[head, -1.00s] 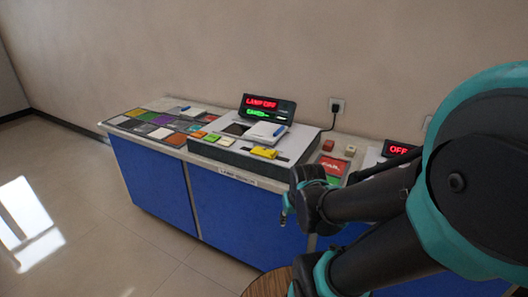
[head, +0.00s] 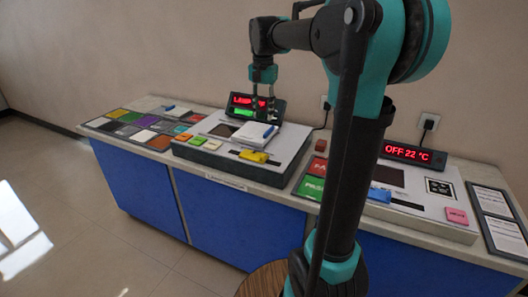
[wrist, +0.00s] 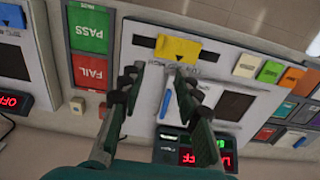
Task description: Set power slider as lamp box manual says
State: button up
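The lamp box (head: 215,157) is a pale, low box on the counter. Its yellow slider tab (head: 253,156) sits in a dark slot near the front edge; the tab, with a dark triangle, also shows in the wrist view (wrist: 178,49). The box's display (head: 240,101) shows red and green text, partly hidden by my gripper (head: 263,114). In the wrist view my gripper (wrist: 156,75) is open and empty, its fingers above the box, apart from the tab. No manual text for the lamp box is readable.
A white pad with a blue pen (head: 268,131) lies on the box. Orange, green and white buttons (head: 197,141) line its left. Right are red and green FAIL/PASS pads (head: 311,186), a second box with an "OFF 22 °C" display (head: 407,153), and printed sheets (head: 495,220).

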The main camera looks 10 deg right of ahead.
aim_at(264, 155)
notch_tip(264, 155, down, 17)
jog(key=shift+r, duration=0.1)
dwell(0.3)
grip_shut()
jog(key=shift+d, duration=0.1)
dwell(0.4)
